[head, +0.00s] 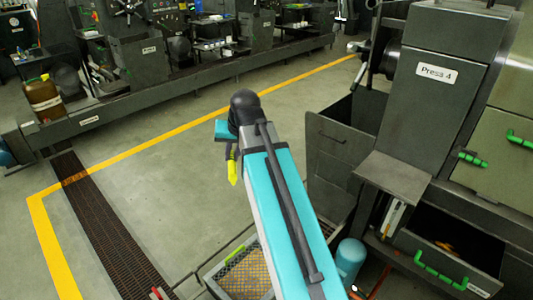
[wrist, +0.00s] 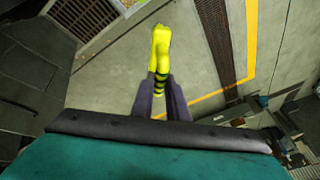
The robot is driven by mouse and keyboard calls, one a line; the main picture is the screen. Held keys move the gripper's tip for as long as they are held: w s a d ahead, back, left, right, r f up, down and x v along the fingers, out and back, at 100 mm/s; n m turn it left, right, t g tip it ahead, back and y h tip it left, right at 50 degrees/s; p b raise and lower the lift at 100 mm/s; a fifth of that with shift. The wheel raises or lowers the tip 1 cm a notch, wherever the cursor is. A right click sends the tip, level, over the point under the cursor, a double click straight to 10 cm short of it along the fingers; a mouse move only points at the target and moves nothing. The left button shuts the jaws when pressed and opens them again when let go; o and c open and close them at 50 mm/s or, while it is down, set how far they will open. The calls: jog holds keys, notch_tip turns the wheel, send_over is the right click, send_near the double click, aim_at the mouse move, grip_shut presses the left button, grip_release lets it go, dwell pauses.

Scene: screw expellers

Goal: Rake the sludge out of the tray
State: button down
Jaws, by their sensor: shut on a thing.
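My gripper (wrist: 161,108) is shut on a yellow tool (wrist: 160,50) with dark bands near the fingers. The tool also shows in the head view (head: 232,168), hanging below the end of my arm, over open floor and apart from everything else. I cannot make out a rake head on it.
A grey crate (head: 210,281) with a mesh-like bottom stands on the floor, partly hidden by my arm. A teal cylinder (head: 350,256) stands beside it. The press (head: 430,110) and an open dark bin (head: 340,150) border the right. The floor at left is clear around a drain grate (head: 105,225).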

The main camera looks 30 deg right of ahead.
jog(key=w+a+n+y, duration=0.2)
jog(key=a+n, duration=0.3)
jog(key=a, duration=0.6)
jog(key=shift+w+r+g, duration=0.2)
jog(key=shift+r+g, duration=0.05)
jog(key=shift+g, duration=0.05)
jog(key=shift+d, duration=0.15)
